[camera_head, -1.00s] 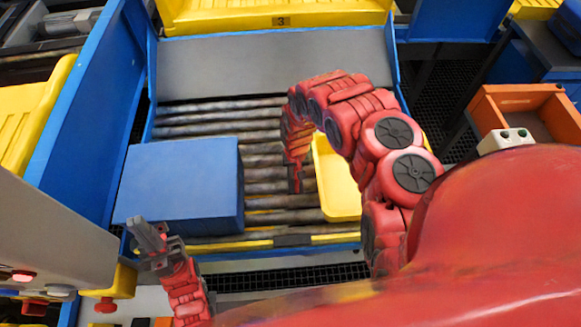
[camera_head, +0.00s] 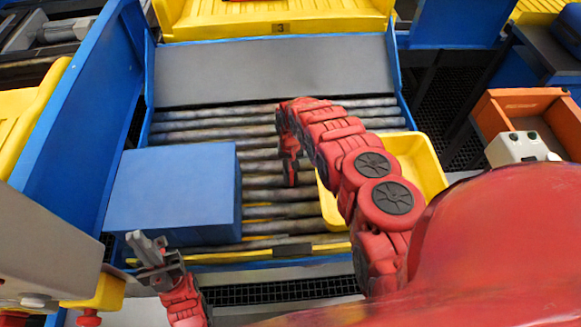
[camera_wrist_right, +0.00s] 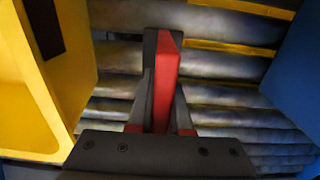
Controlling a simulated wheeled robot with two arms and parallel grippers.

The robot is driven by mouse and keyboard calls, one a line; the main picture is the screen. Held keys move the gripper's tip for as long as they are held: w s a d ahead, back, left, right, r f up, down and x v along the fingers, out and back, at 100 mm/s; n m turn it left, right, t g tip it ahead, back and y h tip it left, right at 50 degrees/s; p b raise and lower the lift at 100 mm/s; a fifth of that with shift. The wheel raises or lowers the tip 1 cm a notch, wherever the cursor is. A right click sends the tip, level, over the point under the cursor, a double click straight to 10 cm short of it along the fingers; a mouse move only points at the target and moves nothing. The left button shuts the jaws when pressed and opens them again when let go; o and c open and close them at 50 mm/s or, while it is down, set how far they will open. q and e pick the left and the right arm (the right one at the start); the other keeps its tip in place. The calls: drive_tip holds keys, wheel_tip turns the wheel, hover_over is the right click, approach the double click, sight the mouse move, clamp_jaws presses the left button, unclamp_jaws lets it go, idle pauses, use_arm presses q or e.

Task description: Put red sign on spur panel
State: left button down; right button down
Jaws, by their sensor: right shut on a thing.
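The red sign (camera_wrist_right: 168,78) shows edge-on as a narrow red strip in the right wrist view. My right gripper (camera_wrist_right: 160,100) is shut on it, above the rollers. In the head view my right arm reaches over the conveyor and its jaws (camera_head: 290,178) point down, left of the yellow tray; the sign is not clear there. My left gripper (camera_head: 148,250) is at the lower left, near the front edge of the conveyor; its jaw gap is unclear. A grey panel (camera_head: 45,245) stands at the left edge. I cannot tell whether it is the spur panel.
A blue box (camera_head: 172,185) sits on the left part of the roller conveyor (camera_head: 262,180). A yellow tray (camera_head: 425,165) lies on the right part. A blue side wall (camera_head: 85,120) rises at left. An orange bin (camera_head: 515,105) and a white button box (camera_head: 515,150) are at right.

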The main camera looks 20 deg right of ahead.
drive_tip(key=shift+f, duration=0.5)
drive_tip(key=shift+f, duration=0.2)
drive_tip(key=c, duration=0.8)
unclamp_jaws()
drive_tip(key=shift+r, duration=0.1)
drive_tip(key=shift+c, duration=0.2)
